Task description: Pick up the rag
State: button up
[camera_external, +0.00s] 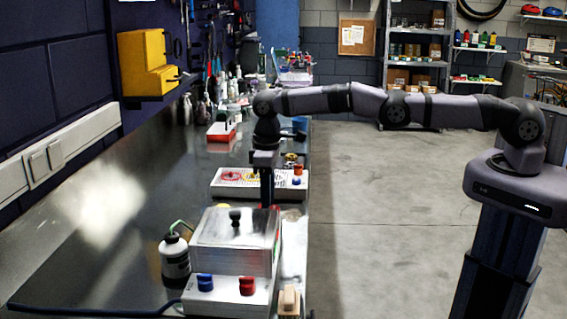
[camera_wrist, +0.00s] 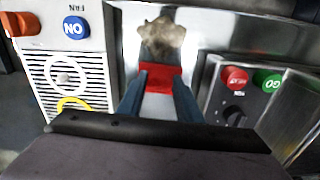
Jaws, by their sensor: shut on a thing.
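My gripper (camera_external: 267,203) points down over the bench, between the fan box and the metal-topped box. In the wrist view my gripper (camera_wrist: 158,82) has its two blue fingers on either side of a red, flat, cloth-like piece that looks like the rag (camera_wrist: 158,74). The fingers are shut on it. In the external view the rag is mostly hidden behind the fingers and the metal-topped box. I cannot tell whether it touches the bench. A tan crumpled thing (camera_wrist: 162,36) lies just beyond it in the wrist view.
The white fan box (camera_wrist: 72,75) with an orange and a blue button is close on one side. The metal-topped box (camera_external: 235,238), with red and blue knobs below, stands on the other. A white bottle (camera_external: 174,258) is beside it. The bench's left part (camera_external: 110,215) is clear.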

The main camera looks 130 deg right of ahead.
jog(key=shift+r, duration=0.5)
notch_tip(320, 180, up, 9)
jog(key=p, duration=0.8)
jog(key=shift+a+f+b, duration=0.1)
jog(key=shift+f+b, duration=0.1)
jog(key=shift+b, duration=0.25)
jog(key=s+a+f+b, duration=0.1)
jog(key=s+a+b, duration=0.2)
jog(key=s+a, duration=0.1)
jog(key=shift+a+f, duration=0.35)
jog(key=shift+a, duration=0.5)
